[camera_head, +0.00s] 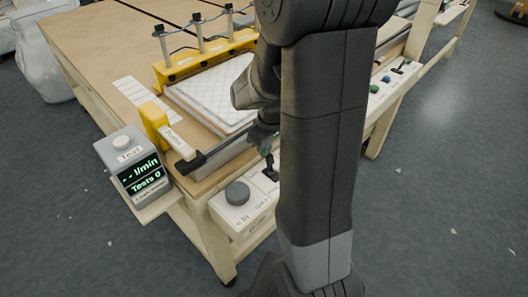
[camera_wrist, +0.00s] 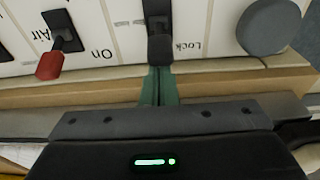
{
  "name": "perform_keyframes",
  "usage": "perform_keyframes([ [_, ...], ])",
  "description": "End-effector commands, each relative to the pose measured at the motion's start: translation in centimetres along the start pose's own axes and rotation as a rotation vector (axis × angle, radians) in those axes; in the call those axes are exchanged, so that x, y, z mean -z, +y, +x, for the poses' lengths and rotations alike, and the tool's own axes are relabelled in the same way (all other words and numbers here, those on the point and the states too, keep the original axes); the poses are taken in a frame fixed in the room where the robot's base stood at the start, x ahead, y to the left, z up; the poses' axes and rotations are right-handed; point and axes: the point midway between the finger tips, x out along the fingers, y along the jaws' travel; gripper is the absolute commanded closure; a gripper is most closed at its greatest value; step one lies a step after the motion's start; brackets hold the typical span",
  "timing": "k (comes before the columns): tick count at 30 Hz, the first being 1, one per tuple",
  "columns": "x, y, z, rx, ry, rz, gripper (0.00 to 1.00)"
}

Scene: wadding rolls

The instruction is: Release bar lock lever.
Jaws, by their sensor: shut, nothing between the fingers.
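The lock lever (camera_wrist: 159,18) is a black lever on the white control panel, beside the printed word "Lock" in the wrist view. A black lever (camera_head: 270,172) also shows on the panel below my gripper in the head view. My gripper (camera_wrist: 159,72) has its green fingers shut together, with nothing between them. The fingertips are right at the near end of the lever in the wrist view; whether they touch it I cannot tell. In the head view my gripper (camera_head: 267,150) is partly hidden behind my arm.
A grey round knob (camera_wrist: 268,27) sits beside the lever, and a red-tipped lever (camera_wrist: 53,62) is on its other side. The table (camera_head: 93,50) holds a white quilted pad (camera_head: 213,88) and a yellow frame (camera_head: 185,70). A grey display unit (camera_head: 133,165) stands at the corner.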

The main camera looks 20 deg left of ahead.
Motion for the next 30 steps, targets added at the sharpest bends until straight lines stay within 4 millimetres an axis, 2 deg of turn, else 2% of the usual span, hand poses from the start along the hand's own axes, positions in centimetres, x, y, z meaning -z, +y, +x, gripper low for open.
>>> perform_keyframes([
  [20,-3.5,0.1,-0.5,-0.004,0.446,0.004,1.0],
  [30,-4.2,0.0,-0.9,-0.001,0.449,0.0,1.0],
])
